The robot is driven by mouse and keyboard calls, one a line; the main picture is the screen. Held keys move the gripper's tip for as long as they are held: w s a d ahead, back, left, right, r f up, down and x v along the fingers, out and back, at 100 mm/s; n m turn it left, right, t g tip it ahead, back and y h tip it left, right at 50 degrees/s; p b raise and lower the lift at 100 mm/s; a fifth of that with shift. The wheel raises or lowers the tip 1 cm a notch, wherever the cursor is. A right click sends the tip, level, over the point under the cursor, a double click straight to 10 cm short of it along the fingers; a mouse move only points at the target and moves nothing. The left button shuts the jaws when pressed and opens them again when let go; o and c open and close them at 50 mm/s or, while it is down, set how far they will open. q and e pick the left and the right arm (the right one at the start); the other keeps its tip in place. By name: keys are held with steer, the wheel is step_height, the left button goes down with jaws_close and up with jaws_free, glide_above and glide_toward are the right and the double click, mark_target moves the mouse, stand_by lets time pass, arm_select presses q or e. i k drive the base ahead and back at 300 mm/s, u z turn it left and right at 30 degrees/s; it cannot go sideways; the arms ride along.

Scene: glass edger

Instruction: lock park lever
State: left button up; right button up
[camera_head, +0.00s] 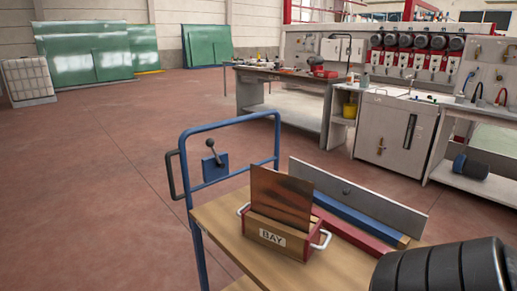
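A small lever (215,153) with a dark round knob is mounted on a blue plate (208,172) on the cart's blue tube frame. The lever leans up and to the left, with its knob above the plate. The blue-framed cart (229,126) stands in front of me, with a wooden top (222,217). Neither of my grippers is in view, and nothing touches the lever.
A red-ended wooden box marked BAY (272,237) with white handles holds a brown panel (281,196) on the cart. Behind it runs a long grey board (350,196). A dark loop handle (170,175) sticks out left of the frame. Open floor (90,190) lies left.

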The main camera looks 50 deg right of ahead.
mark_target(209, 142)
steer(key=z, duration=0.1)
steer(key=i, duration=3.05)
steer(key=z, duration=3.8)
